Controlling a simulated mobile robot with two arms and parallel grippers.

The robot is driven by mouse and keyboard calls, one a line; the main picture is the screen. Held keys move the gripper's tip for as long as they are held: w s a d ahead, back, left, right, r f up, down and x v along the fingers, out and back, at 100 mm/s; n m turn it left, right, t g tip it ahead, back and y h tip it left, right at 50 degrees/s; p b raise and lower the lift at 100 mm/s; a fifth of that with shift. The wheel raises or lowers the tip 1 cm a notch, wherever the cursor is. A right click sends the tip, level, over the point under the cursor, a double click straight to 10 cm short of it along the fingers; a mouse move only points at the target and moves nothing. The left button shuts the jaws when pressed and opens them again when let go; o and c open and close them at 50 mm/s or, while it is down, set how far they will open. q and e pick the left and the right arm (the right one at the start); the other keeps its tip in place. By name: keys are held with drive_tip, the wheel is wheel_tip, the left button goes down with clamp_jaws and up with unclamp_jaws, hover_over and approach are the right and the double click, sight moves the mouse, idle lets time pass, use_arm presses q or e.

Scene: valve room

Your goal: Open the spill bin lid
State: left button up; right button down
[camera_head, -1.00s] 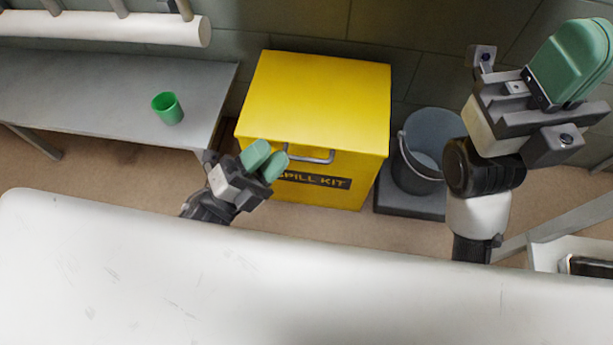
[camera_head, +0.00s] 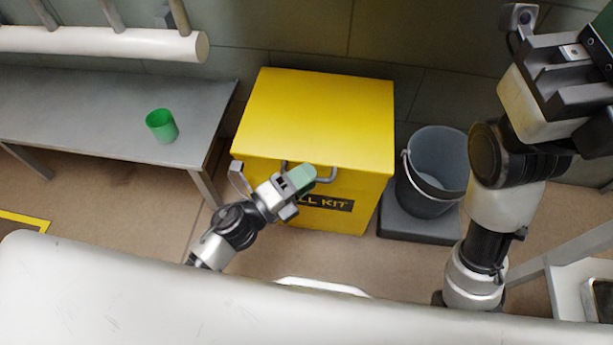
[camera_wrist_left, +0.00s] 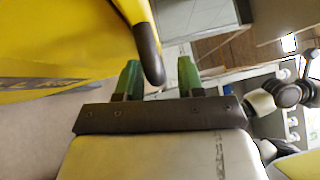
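The yellow spill bin (camera_head: 270,165) stands on the floor against the wall, with its lid (camera_head: 318,112) down. A grey bar handle (camera_head: 331,176) is on the lid's front edge, above the dark label. My left gripper (camera_head: 300,176) is in front of the handle and covers part of it. In the left wrist view, its green fingers (camera_wrist_left: 159,76) are apart, and the dark handle (camera_wrist_left: 148,52) reaches to the gap, nearer the left finger; contact cannot be told. My right gripper (camera_head: 604,30) is high at the top right, its fingertips cut off by the frame.
A grey bucket (camera_head: 437,160) stands on a dark platform (camera_head: 415,226) right of the bin. A grey bench (camera_head: 90,115) with a green cup (camera_head: 162,125) is on the left. A white pipe (camera_head: 110,43) runs above the bench.

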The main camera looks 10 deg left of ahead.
use_arm(q)
drive_tip(key=shift+w+d, duration=0.15)
drive_tip(key=shift+d, duration=0.05)
clamp_jaws()
drive_tip(key=shift+r, duration=0.1)
